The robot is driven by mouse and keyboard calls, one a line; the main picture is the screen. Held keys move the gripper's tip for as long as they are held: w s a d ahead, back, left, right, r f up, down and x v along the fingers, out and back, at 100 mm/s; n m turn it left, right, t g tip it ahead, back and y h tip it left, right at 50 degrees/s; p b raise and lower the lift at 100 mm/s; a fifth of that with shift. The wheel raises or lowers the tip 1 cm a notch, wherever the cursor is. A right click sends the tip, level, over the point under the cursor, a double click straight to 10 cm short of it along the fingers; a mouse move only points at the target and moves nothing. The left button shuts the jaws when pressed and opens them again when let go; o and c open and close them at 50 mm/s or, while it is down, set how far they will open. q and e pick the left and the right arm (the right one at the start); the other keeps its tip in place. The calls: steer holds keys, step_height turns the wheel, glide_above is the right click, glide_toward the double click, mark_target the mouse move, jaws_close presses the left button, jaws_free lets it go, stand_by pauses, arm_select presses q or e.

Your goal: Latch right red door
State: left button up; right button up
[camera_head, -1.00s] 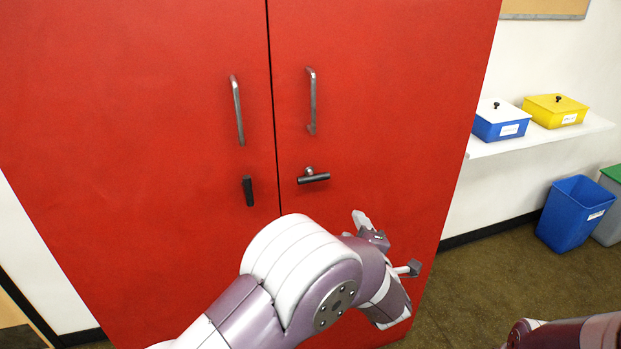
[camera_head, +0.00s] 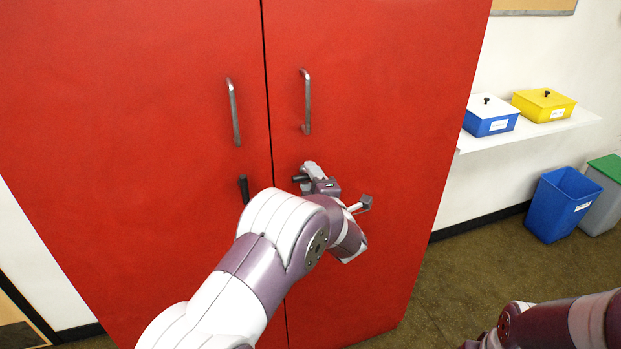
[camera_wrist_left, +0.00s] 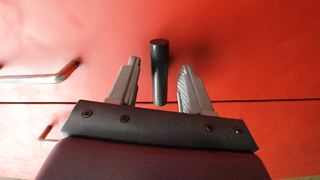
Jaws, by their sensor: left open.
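The right red door (camera_head: 380,110) stands flush beside the left red door (camera_head: 120,150), with a thin dark seam between them. The right door's black latch handle (camera_head: 299,179) lies horizontal, largely hidden behind my left gripper (camera_head: 337,187). In the left wrist view, this handle (camera_wrist_left: 160,70) sits between the two spread fingers of my left gripper (camera_wrist_left: 157,88), with a gap on each side. The left door's black latch handle (camera_head: 244,189) hangs vertical. My right arm shows at the lower right; its gripper is out of view.
Silver pull handles sit above the latches, one on the left door (camera_head: 234,112) and one on the right door (camera_head: 306,102). A white shelf (camera_head: 535,132) holds a blue box (camera_head: 490,123) and a yellow box (camera_head: 543,106). A blue bin (camera_head: 562,205) stands on the floor.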

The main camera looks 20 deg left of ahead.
arm_select(q)
jaws_close()
steer(key=shift+m, duration=0.3)
steer(key=m+p, duration=0.1)
steer(key=m, duration=0.6)
steer(key=shift+m, duration=0.3)
steer(key=m+p, duration=0.1)
steer(key=m, duration=0.3)
steer(key=shift+p, duration=0.35)
steer(key=shift+m+p, duration=1)
steer(key=shift+m, duration=1.8)
